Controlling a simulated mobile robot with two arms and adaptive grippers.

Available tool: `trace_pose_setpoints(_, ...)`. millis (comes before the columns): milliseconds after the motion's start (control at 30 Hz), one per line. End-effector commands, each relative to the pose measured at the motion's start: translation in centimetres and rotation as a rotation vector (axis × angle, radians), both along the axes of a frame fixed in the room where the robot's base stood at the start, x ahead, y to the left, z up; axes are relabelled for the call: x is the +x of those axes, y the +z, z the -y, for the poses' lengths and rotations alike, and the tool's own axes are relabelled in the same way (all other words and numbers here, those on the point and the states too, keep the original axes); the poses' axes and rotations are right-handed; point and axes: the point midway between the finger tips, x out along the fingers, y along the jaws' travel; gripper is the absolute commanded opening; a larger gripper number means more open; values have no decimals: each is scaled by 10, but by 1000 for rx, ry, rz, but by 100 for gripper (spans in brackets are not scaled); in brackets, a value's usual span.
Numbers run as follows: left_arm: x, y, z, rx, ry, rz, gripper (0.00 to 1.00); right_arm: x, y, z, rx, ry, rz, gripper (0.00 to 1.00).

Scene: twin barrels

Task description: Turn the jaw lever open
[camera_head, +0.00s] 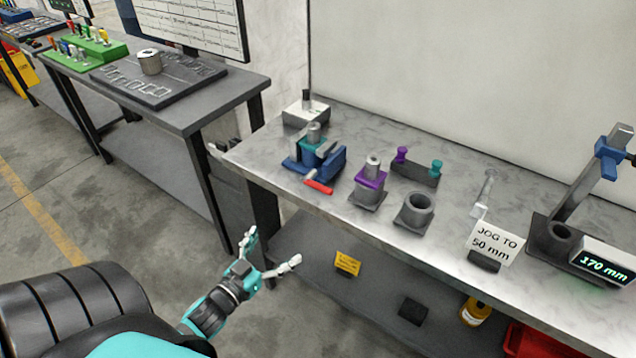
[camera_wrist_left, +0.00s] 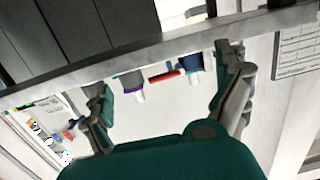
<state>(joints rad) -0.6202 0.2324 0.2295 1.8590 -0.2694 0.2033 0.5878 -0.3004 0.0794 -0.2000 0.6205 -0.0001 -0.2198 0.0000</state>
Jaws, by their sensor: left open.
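The jaw lever (camera_head: 319,186) is a red bar at the front of a blue vise (camera_head: 328,166), near the left end of the marble-topped bench. The vise holds a teal block with a grey cylinder between its jaws. In the left wrist view the red lever (camera_wrist_left: 165,76) lies beyond the fingers, beside the blue vise (camera_wrist_left: 195,62). My left gripper (camera_head: 273,250) is open and empty, in front of the bench and below its top, apart from the lever. Its spread fingers frame the lever in the wrist view. My right gripper is not seen.
Right of the vise stand a purple-collared cylinder (camera_head: 370,182), a grey ring (camera_head: 414,211) and a rack with purple and teal knobs (camera_head: 416,170). A sign (camera_head: 492,243) stands near the front edge. Another table (camera_head: 215,98) is at the left, with floor between.

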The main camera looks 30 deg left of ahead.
Motion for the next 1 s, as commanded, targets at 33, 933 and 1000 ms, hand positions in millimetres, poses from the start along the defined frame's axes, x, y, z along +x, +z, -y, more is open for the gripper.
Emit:
trace_pose_setpoints(33,1,25,1,5,-15,46,100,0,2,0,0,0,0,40)
trace_pose_setpoints(933,145,61,4,9,-38,114,100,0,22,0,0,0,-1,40)
trace_pose_setpoints(1000,156,60,4,8,-38,113,100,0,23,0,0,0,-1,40)
